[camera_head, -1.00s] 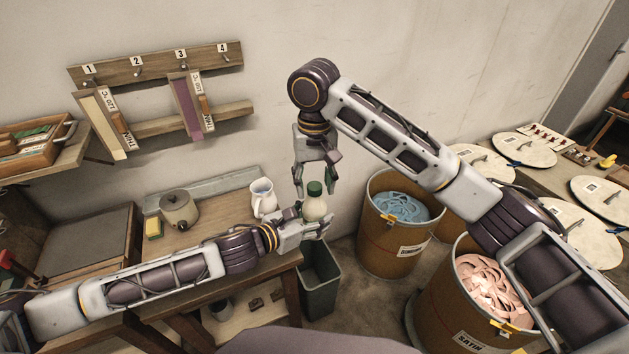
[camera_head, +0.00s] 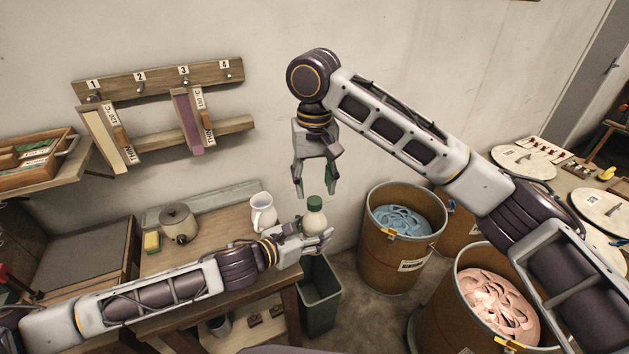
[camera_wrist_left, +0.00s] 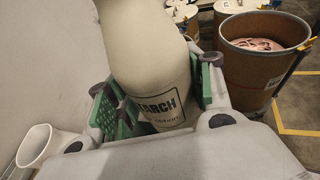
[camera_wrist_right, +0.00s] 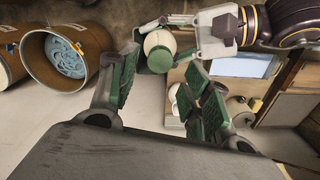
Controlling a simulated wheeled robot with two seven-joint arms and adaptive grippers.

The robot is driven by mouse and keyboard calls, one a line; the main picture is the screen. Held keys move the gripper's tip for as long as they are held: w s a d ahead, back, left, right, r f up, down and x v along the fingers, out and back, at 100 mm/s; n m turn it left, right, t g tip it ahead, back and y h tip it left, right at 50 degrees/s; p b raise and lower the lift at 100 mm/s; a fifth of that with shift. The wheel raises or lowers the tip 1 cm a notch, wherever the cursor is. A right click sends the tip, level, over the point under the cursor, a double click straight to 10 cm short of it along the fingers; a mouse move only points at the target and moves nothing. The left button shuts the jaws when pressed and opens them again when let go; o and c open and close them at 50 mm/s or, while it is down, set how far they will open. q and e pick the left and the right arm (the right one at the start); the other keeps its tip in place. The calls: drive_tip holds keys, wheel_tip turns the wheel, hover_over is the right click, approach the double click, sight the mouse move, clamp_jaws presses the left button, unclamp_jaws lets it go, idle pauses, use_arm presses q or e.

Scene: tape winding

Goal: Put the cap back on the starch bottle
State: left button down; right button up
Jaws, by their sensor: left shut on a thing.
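The starch bottle (camera_head: 313,221) is pale, with its green cap (camera_head: 315,202) on top. My left gripper (camera_head: 318,240) is shut on the bottle and holds it upright beyond the table's right end. The bottle's body and dark label lettering fill the middle of the left wrist view (camera_wrist_left: 155,75), where the cap is out of frame. My right gripper (camera_head: 315,192) is open and empty just above the cap, pointing down. In the right wrist view the cap (camera_wrist_right: 160,60) shows between the spread fingers, apart from the pads. I cannot tell how tightly the cap is seated.
A white jug (camera_head: 263,214), a pot (camera_head: 178,222) and a yellow sponge (camera_head: 152,242) stand on the wooden table (camera_head: 215,228). A grey bin (camera_head: 319,300) is below the bottle. Drums of blue (camera_head: 400,240) and pink (camera_head: 480,310) ribbon stand to the right.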

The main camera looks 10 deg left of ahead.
drive_tip(key=shift+w+r, duration=0.2)
drive_tip(key=shift+r, duration=0.45)
drive_tip(key=shift+w+d+r+t, duration=0.2)
drive_tip(key=shift+w+r+t, duration=0.1)
drive_tip(key=shift+r, duration=0.35)
drive_tip(key=shift+w+d+r+t, duration=0.2)
drive_tip(key=shift+r+t, duration=0.1)
drive_tip(key=shift+r, duration=0.3)
drive_tip(key=n, duration=0.3)
drive_tip(key=shift+s+d+r+n+h, duration=0.2)
drive_tip(key=shift+n+h, duration=0.1)
drive_tip(key=shift+n, duration=0.1)
drive_tip(key=n, duration=0.2)
drive_tip(key=n+g, duration=0.1)
drive_tip(key=n, duration=0.1)
drive_tip(key=shift+s+a+f, duration=0.25)
drive_tip(key=shift+f, duration=0.1)
drive_tip(key=n, duration=0.4)
drive_tip(key=shift+s+a+n, duration=0.25)
drive_tip(key=shift+n, duration=0.15)
drive_tip(key=shift+a+n, duration=0.1)
drive_tip(key=shift+n, duration=1.8)
